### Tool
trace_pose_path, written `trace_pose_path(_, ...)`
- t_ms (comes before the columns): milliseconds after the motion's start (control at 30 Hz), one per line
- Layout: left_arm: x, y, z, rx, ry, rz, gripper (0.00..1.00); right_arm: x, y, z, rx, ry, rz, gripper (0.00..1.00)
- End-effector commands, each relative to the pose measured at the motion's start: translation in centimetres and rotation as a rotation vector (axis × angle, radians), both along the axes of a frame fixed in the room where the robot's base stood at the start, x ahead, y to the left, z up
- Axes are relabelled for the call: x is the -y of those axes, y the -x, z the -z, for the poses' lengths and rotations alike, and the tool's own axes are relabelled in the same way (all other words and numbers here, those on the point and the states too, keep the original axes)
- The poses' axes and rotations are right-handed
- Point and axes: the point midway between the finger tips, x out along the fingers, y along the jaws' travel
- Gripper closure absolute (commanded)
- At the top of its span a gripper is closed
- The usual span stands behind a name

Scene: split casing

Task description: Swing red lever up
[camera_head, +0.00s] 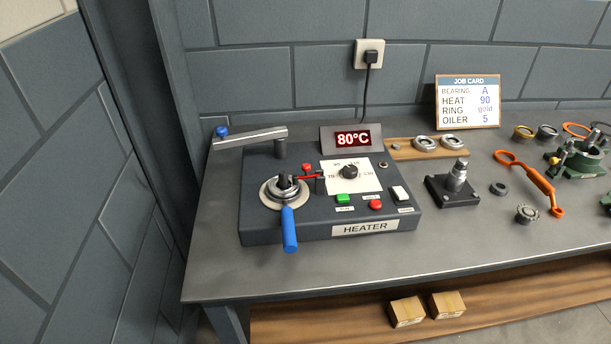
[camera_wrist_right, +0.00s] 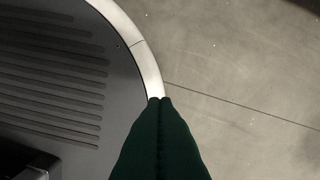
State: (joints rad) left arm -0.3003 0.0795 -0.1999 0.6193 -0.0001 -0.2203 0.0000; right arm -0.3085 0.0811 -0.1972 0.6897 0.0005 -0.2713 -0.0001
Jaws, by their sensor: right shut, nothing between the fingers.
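A small red lever (camera_head: 309,177) lies roughly level on top of the dark heater box (camera_head: 262,232), between a round metal seat (camera_head: 270,194) and the white dial plate. A red knob (camera_head: 306,167) shows just behind it; I cannot tell if it is part of the lever. A blue handle (camera_head: 289,230) reaches from the metal seat toward the front edge of the box. My right gripper (camera_wrist_right: 160,100) is shut and empty in the right wrist view, above the floor and far from the lever. My left gripper is not in view.
The box carries a black dial (camera_head: 349,172), a green button (camera_head: 343,198) and a red button (camera_head: 375,204). A black-based post (camera_head: 456,186) and loose parts lie right.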

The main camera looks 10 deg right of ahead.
Motion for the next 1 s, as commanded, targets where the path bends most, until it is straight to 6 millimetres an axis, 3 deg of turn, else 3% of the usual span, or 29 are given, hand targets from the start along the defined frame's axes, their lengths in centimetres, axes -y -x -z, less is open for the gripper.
trace_pose_path(267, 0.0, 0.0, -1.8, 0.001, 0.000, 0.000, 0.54, -1.5, -7.8, -7.1, 0.050, -0.009, 0.010, 1.00)
trace_pose_path(467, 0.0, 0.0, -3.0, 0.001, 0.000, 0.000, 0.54, -2.3, -12.8, -14.5, 0.085, -0.013, 0.019, 1.00)
trace_pose_path(767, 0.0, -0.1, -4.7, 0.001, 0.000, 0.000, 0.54, -3.0, -17.5, -28.3, 0.145, -0.016, 0.017, 1.00)
trace_pose_path(1000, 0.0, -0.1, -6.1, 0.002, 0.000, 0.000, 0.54, -3.4, -20.8, -41.1, 0.275, 0.047, -0.161, 1.00)
